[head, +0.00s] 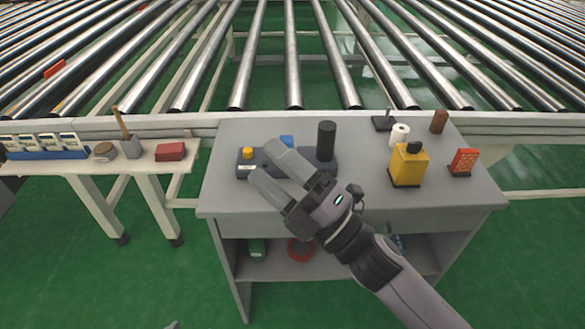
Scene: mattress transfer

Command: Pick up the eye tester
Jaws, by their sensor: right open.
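A dark base with a yellow knob, a blue part and a tall black cylinder lies on the grey table; I take it to be the eye tester (328,162), though no label confirms this. My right gripper (264,160) is open, its two fingers pointing left over the dark base and hiding its middle. I cannot tell whether the fingers touch it. A small grey tip at the bottom edge may be my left gripper (172,325); its jaws cannot be made out.
A side bench (185,165) at left holds a red box (170,152). Rollers (292,60) run behind.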

